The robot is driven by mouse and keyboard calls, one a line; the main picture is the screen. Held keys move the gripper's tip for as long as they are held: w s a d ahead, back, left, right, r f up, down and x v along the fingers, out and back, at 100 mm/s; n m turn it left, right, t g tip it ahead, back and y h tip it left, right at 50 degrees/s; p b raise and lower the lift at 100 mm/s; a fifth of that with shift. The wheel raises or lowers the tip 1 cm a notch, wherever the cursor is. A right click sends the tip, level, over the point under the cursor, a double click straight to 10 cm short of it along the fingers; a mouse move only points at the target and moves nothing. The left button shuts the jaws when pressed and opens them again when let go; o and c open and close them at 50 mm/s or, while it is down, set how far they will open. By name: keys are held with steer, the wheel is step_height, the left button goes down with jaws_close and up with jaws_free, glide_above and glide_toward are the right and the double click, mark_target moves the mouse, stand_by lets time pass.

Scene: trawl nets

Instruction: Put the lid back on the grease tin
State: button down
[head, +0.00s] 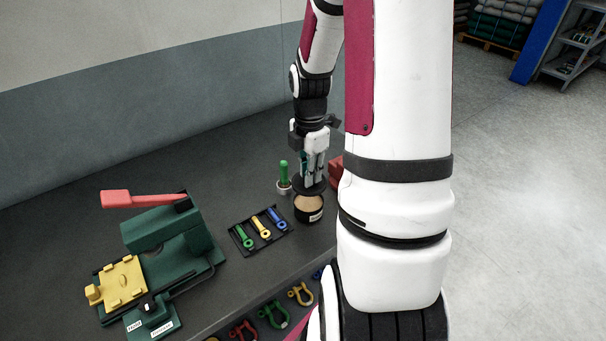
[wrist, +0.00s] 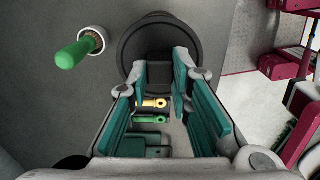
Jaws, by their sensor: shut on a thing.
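My gripper (head: 314,184) is shut on the black round lid (head: 299,190) and holds it level, close above and slightly behind the grease tin. In the wrist view the lid (wrist: 160,24) is a dark disc beyond my fingertips (wrist: 159,70), which close on a dark block at its middle. The grease tin (head: 309,215) is a short black pot with a pale label, standing open on the bench with tan grease showing. The lid covers part of its far rim in the head view. I cannot make out the tin in the wrist view.
A green-handled brush in a small pot (head: 284,184) stands just left of the lid. A black tray (head: 238,243) of coloured pins lies left of the tin. A green press (head: 160,235) stands further left. A red object (head: 336,170) is partly hidden by my arm.

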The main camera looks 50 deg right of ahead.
steer(key=shift+w+f+b, duration=0.1)
steer(key=shift+f+b, duration=1.25)
steer(key=shift+f, duration=1.5)
steer(key=shift+p, duration=0.65)
steer(key=shift+f+p, duration=0.15)
steer(key=shift+p, duration=0.55)
stand_by(1.5)
steer(key=c, duration=0.9)
jaws_free()
